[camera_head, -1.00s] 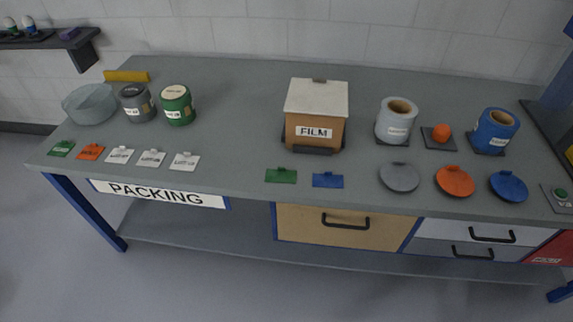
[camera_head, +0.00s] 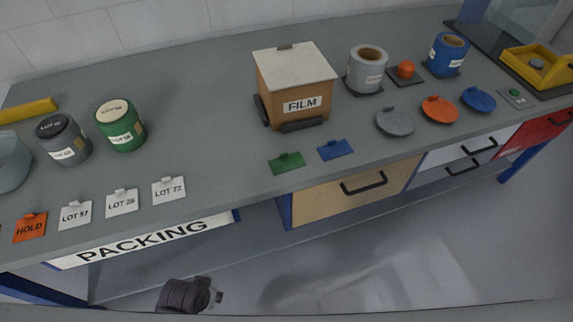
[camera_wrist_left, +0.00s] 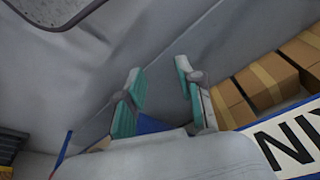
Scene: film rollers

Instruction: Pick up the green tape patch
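The green tape patch (camera_head: 287,163) lies flat near the front edge of the bench, in front of the FILM box (camera_head: 295,88). A blue patch (camera_head: 335,149) lies just to its right. A dark wrist or gripper part of mine (camera_head: 190,296) shows at the bottom of the head view, below the bench edge and well apart from the green patch. In the left wrist view my left gripper (camera_wrist_left: 160,66) has its two teal-lined fingers apart with nothing between them. The green patch cannot be made out there. My right gripper is in neither view.
Several white lot tags (camera_head: 122,202) and an orange HOLD tag (camera_head: 30,228) lie at the front left. Green (camera_head: 121,126) and grey (camera_head: 63,140) canisters stand behind them. Grey, orange and blue discs lie to the right.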

